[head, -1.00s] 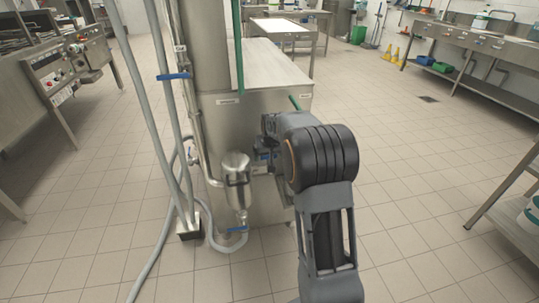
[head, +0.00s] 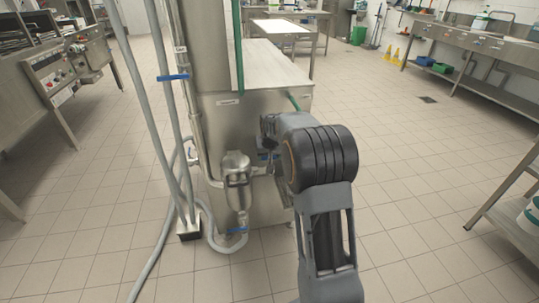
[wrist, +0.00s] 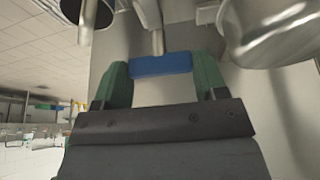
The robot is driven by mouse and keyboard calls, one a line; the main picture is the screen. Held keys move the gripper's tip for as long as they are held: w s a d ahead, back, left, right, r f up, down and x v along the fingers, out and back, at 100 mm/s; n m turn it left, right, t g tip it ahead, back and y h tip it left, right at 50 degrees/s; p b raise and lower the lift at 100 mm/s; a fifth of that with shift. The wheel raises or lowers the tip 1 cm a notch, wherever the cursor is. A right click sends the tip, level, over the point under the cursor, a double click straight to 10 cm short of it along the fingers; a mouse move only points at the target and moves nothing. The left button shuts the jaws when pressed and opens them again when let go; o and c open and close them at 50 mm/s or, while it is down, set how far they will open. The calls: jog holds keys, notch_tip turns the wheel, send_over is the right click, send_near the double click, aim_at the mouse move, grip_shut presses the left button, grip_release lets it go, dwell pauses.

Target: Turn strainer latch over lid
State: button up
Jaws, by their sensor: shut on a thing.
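The strainer (head: 237,168) is a shiny metal vessel low in front of the steel tank, left of my arm. A rounded lid shows at its top, with a looped outline on its body; I cannot tell where the latch sits. My gripper (wrist: 162,78) is shut on a blue handle (wrist: 161,64), which lies between its green fingertips in the wrist view. A metal stem rises from the handle. A blue patch (head: 264,156) shows beside my gripper in the head view. My arm hides most of the fingers there. I cannot tell whether this handle is the latch.
The steel tank (head: 262,105) stands close behind the strainer. Grey hoses (head: 150,75) and pipes stand at its left. Other blue handles show on the upper pipe (head: 173,77) and below the strainer (head: 237,230). The tiled floor (head: 420,200) to the right is clear.

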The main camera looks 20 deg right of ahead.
jog(key=m+h, duration=0.1)
jog(key=m, duration=0.2)
jog(key=shift+a+m, duration=0.1)
jog(key=shift+m, duration=0.3)
jog(key=m+g+h, duration=0.1)
jog(key=m, duration=0.1)
jog(key=m+h, duration=0.1)
jog(key=m, duration=0.2)
jog(key=shift+w+g+b, duration=0.1)
jog(key=shift+g+b, duration=0.25)
jog(key=shift+g, duration=0.05)
jog(key=m+g, duration=0.1)
jog(key=m, duration=0.1)
jog(key=m+g+p, duration=0.1)
jog(key=m, duration=0.2)
jog(key=shift+w+a+m+h, duration=0.1)
jog(key=shift+w+m+h, duration=0.05)
jog(key=shift+m+h, duration=0.15)
jog(key=shift+m+g+p, duration=0.6)
jog(key=shift+m, duration=1.2)
jog(key=o, duration=0.9)
jog(key=shift+o, duration=0.2)
jog(key=p+v, duration=0.3)
jog(key=v, duration=1)
jog(key=shift+w+r, duration=0.15)
jog(key=shift+r, duration=0.25)
